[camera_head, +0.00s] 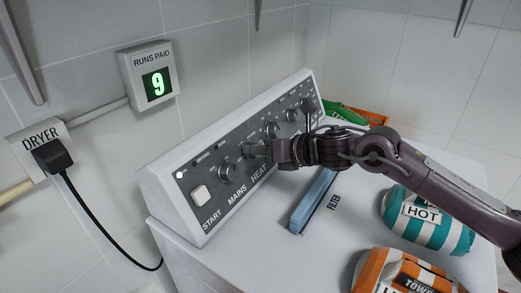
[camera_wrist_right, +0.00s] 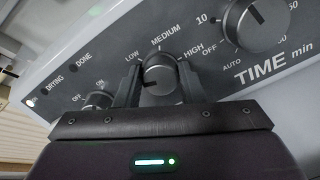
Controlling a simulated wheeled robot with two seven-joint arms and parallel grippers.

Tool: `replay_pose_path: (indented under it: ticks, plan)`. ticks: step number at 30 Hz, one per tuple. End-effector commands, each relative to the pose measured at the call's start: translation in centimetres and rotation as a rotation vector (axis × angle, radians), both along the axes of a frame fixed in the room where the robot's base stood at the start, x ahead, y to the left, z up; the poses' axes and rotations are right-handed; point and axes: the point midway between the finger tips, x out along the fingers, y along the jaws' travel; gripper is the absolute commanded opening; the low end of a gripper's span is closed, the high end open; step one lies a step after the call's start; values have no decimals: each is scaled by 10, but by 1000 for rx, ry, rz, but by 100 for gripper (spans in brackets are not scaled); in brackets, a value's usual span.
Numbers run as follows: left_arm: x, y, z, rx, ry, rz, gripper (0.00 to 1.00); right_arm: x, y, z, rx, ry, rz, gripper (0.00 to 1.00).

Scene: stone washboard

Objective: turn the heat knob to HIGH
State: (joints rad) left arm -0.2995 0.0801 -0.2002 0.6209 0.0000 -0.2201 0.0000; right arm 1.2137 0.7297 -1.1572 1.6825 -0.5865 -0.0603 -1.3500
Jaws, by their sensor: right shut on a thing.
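The heat knob (camera_wrist_right: 160,72) is a round dark knob on the sloped grey control panel (camera_head: 214,176), with LOW, MEDIUM and HIGH printed around it. HIGH (camera_wrist_right: 194,50) is to the knob's upper right in the right wrist view. My right gripper (camera_wrist_right: 158,80) is shut on this knob, one finger on each side. The knob's pointer setting is hard to read. In the head view my right gripper (camera_head: 270,151) reaches in from the right and partly hides the knob above the HEAT label. My left gripper is not in view.
The TIME knob (camera_wrist_right: 256,24) is right of the heat knob and the MAINS knob (camera_head: 228,170) is left of it. A START button (camera_head: 201,195) is at the panel's near end. A blue filter (camera_head: 313,200) and striped towel bundles (camera_head: 428,220) lie under and beside my right arm.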

Motion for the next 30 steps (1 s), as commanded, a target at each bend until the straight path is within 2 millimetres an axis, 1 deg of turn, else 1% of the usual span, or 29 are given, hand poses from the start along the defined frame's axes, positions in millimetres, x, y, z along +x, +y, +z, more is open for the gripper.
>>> replay_pose_path:
  ticks: [8, 14, 23, 30]
  plan:
    - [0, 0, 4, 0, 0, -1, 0, 1, 0, 1, 135, 199, -114, 13]
    - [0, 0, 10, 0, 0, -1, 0, 1, -1, 1, 231, 343, -195, 13]
    - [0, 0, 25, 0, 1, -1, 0, 1, -1, 2, 374, 558, -316, 13]
    - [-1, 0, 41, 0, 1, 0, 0, 1, -2, 2, 489, 731, -413, 13]
